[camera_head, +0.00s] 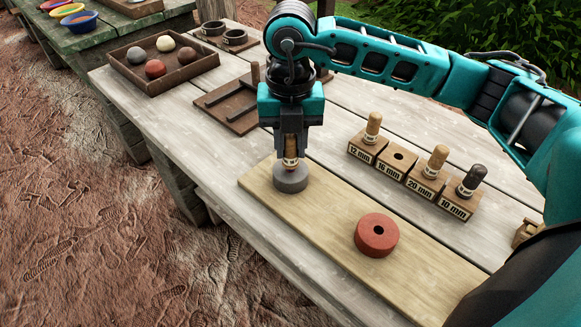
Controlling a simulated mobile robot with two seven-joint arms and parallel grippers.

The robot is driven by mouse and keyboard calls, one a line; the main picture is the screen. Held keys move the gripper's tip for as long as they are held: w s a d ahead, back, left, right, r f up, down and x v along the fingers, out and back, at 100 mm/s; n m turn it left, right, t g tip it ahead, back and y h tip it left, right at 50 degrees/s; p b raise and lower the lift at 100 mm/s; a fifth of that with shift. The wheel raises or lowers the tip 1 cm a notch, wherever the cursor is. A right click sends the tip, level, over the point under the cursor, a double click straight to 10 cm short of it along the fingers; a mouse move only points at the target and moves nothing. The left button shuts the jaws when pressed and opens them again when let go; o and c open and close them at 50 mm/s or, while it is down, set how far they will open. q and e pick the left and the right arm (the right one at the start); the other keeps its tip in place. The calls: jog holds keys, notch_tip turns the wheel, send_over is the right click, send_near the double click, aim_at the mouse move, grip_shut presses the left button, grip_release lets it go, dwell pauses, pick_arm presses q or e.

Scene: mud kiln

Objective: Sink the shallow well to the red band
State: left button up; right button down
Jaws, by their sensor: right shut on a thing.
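My right gripper (289,138) points straight down and is shut on a wooden peg tool (290,152). The tool stands upright over a grey clay disc (290,178) on the pale board (335,221). Its lower end is at the disc's top; I cannot tell how deep it sits, nor make out a red band. A red clay disc (376,235) with a hole in its middle lies on the same board to the right. My left gripper is not in view.
Wooden blocks (412,178) marked 12, 16, 20 and 10 mm stand behind the board; the 16 mm one has an empty hole. A tray (150,70) of clay balls and a wooden rack (228,104) lie to the left.

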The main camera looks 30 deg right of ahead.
jog(key=shift+r, duration=0.35)
dwell(0.7)
jog(key=shift+r+p, duration=2.6)
jog(key=shift+r, duration=0.8)
